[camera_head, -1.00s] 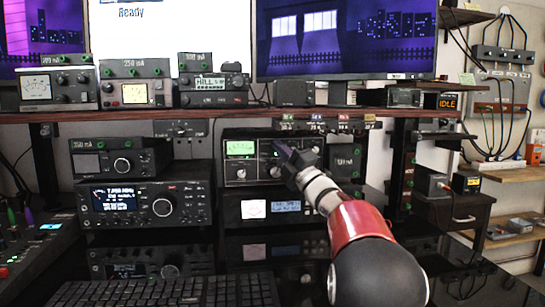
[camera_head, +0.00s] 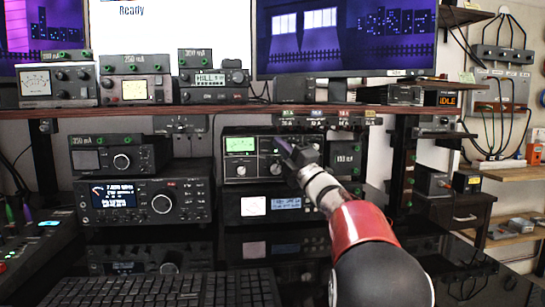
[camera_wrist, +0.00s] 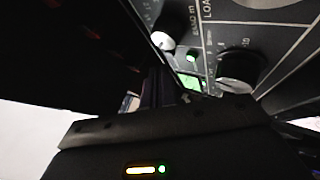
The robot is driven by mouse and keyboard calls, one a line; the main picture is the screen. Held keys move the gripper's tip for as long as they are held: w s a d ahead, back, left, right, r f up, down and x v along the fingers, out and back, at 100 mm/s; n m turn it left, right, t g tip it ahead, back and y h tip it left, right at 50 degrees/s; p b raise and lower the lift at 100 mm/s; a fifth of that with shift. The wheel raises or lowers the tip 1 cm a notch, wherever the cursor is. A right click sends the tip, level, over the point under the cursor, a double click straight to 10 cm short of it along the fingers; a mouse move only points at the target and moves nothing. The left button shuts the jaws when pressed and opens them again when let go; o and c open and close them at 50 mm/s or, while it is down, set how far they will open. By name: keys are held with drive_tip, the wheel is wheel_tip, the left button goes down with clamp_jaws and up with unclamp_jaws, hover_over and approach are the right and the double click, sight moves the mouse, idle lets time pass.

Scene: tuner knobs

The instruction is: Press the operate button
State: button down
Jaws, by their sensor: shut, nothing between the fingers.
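The tuner unit (camera_head: 232,172) stands on the middle shelf, with a green-lit meter (camera_head: 240,145) and knobs on its dark front. My gripper (camera_head: 284,147) is shut and empty in front of the right part of this panel. In the wrist view, its dark fingers (camera_wrist: 157,90) reach close to the panel. A lit green rectangle (camera_wrist: 188,83) shows just right of them, with a small green light (camera_wrist: 191,58) above it. I cannot read a label marking the operate button, nor tell whether the fingers touch anything. My gripper and wrist hide part of the panel.
A white-faced knob (camera_wrist: 163,40) and a large dark knob (camera_wrist: 238,68) flank the green lights. A small box (camera_head: 345,158) stands right of the tuner, and another unit (camera_head: 232,208) sits below. The shelf edge (camera_head: 180,112) runs overhead, and a keyboard (camera_head: 165,290) lies in front.

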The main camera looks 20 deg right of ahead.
drive_tip(key=s+a+b, duration=0.1)
drive_tip(key=s+b, duration=0.4)
drive_tip(key=shift+s+a, duration=0.3)
drive_tip(key=shift+s, duration=0.1)
idle(0.5)
